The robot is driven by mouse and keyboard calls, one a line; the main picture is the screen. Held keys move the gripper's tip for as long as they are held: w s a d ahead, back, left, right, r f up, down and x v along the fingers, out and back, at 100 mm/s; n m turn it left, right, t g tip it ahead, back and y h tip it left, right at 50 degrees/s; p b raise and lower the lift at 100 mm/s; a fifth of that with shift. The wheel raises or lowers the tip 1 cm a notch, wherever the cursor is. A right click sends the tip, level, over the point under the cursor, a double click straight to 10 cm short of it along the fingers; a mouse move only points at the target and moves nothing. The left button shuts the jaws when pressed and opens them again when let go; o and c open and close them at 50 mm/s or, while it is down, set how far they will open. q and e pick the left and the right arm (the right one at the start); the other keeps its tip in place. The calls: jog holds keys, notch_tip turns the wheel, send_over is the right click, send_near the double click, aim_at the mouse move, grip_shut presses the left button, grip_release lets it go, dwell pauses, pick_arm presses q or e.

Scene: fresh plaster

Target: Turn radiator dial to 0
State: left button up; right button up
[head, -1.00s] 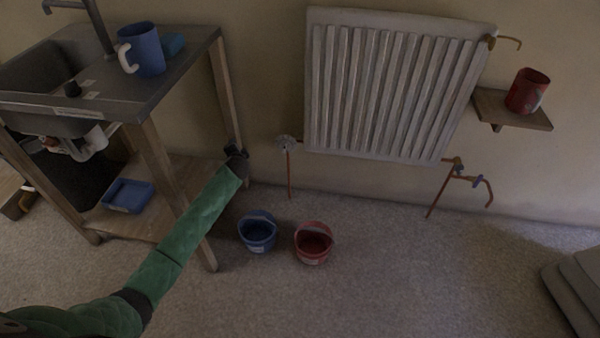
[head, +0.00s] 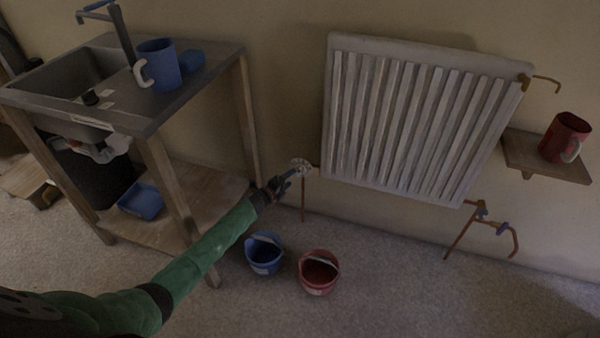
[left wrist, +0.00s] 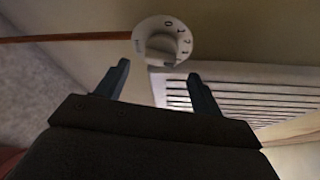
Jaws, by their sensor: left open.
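The white radiator (head: 415,120) hangs on the wall. Its dial (head: 300,165) is a pale round knob at the radiator's lower left corner, on a copper pipe. In the left wrist view the dial (left wrist: 162,41) shows printed numbers, with a 0 near its upper edge and other numbers down its right side. My left gripper (head: 286,178) is just left of the dial in the head view. In the left wrist view its two fingers (left wrist: 158,82) are apart, with the dial beyond their tips and nothing between them. My right gripper is in neither view.
A sink bench (head: 200,85) with a blue mug (head: 160,66) stands at left. A blue bucket (head: 264,254) and a red bucket (head: 319,272) stand on the floor below the dial. A wall shelf (head: 530,160) holds a red mug (head: 565,138).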

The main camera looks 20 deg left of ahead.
aim_at(299, 172)
pick_arm(q)
jog(key=shift+b+x, duration=0.35)
jog(key=shift+x, duration=3.15)
jog(key=c, duration=0.9)
